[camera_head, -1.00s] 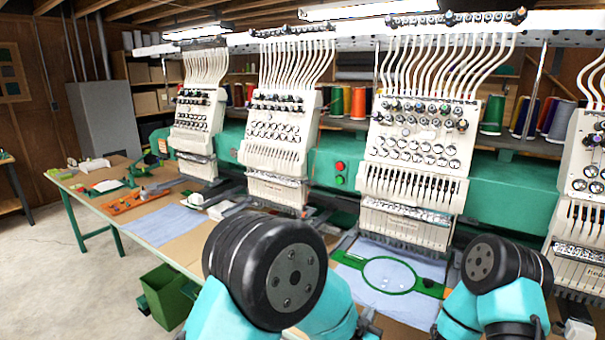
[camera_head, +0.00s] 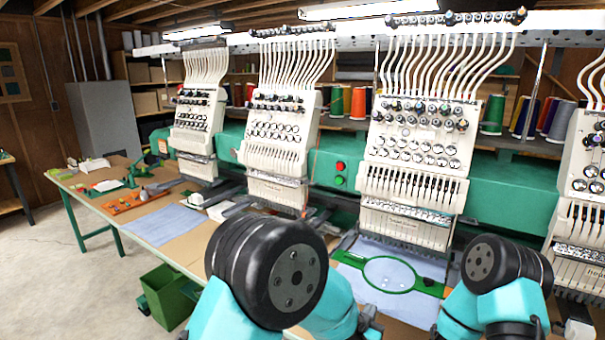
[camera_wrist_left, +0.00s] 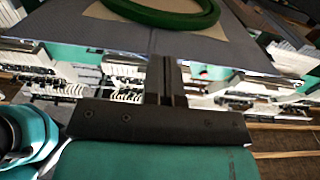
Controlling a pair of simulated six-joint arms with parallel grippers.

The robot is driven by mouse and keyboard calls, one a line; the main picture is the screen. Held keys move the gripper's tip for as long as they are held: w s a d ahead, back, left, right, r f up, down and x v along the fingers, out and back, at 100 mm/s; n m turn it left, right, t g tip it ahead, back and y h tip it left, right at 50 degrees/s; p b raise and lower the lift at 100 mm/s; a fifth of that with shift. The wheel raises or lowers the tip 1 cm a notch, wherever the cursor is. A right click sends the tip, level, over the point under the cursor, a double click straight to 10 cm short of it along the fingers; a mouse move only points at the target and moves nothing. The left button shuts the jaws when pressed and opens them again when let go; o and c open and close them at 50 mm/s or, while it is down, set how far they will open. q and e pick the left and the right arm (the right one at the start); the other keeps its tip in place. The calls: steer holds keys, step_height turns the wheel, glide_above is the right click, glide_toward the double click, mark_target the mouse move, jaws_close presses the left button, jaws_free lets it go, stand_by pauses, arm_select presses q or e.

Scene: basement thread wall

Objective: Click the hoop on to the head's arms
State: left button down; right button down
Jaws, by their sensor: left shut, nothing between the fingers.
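A green hoop (camera_head: 428,287) with side tabs lies around pale blue cloth (camera_head: 350,261) below the large middle-right machine head (camera_head: 413,160). The head's arms are mostly hidden by the cloth and the head. My left gripper (camera_head: 370,323) is low in the head view, in front of the hoop and to its left. In the left wrist view its fingers (camera_wrist_left: 167,75) are together and empty, with the green hoop (camera_wrist_left: 165,17) past their tips, apart in the picture. A small dark piece beside my right arm may be the right gripper; its jaws are not clear.
More embroidery heads stand to the left (camera_head: 280,130) and at the right edge (camera_head: 588,190). The table (camera_head: 190,245) carries an orange tray (camera_head: 128,201) and a blue cloth at the left. A green bin (camera_head: 170,297) is on the floor.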

mark_target(381, 290)
arm_select(q)
steer(key=shift+x, duration=5.45)
steer(key=shift+v, duration=3.55)
steer(key=a+f+g, duration=0.1)
steer(key=a+f, duration=0.1)
steer(key=a, duration=0.1)
steer(key=a+f+y, duration=0.1)
steer(key=a+f, duration=0.2)
steer(key=w+a+f+g+y, duration=0.1)
steer(key=a+f, duration=0.2)
steer(key=shift+a+n+g, duration=0.25)
steer(key=shift+n+g, duration=0.05)
steer(key=s+a+f+n+g+y, duration=0.1)
steer(key=s+a+f+n+g, duration=0.2)
steer(key=a+f, duration=0.4)
steer(key=s+a+f+g+y, duration=0.2)
steer(key=s+a+f, duration=0.35)
steer(key=a, duration=0.45)
steer(key=s+a+f+n+g+y, duration=0.1)
steer(key=s+a+f+n+g, duration=0.15)
steer(key=s+a+f, duration=0.45)
steer(key=s+a+f+n+g, duration=0.2)
steer(key=s+a+g, duration=0.2)
steer(key=s+a, duration=0.3)
steer(key=shift+s+a, duration=0.25)
steer(key=shift+a, duration=0.1)
